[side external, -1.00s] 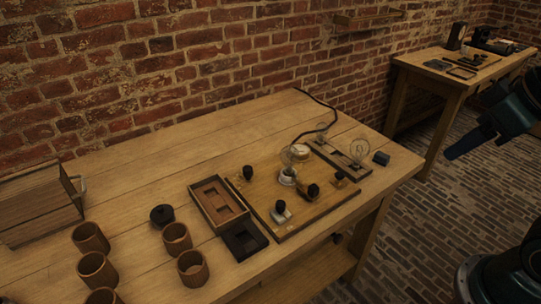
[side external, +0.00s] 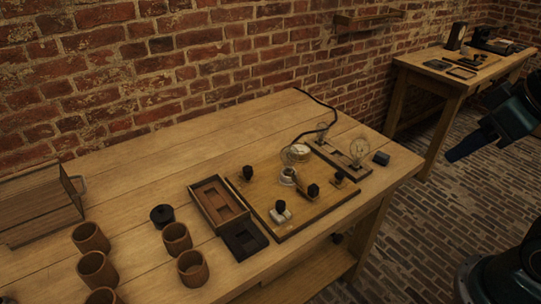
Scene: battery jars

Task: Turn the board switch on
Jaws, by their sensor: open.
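The wooden board (side external: 262,200) lies on the workbench. A small lever with a black knob (side external: 313,190) on its right front part looks like the switch; its position is too small to tell. Beside it is a white round socket (side external: 288,177), with no bulb clearly visible on it. Other black knobs stand at the board's left (side external: 247,173), front (side external: 280,206) and right (side external: 338,177). My gripper (side external: 470,146) is at the right edge, off the bench and well away from the board. It is open, with nothing seen in it; part of it is out of frame.
A strip with glass bulbs (side external: 360,150) lies behind the board, with a dark cable (side external: 333,112) nearby. A wooden tray (side external: 218,204), dark tray (side external: 243,238), black lidded pot (side external: 162,214) and several brown jars (side external: 97,269) stand left.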

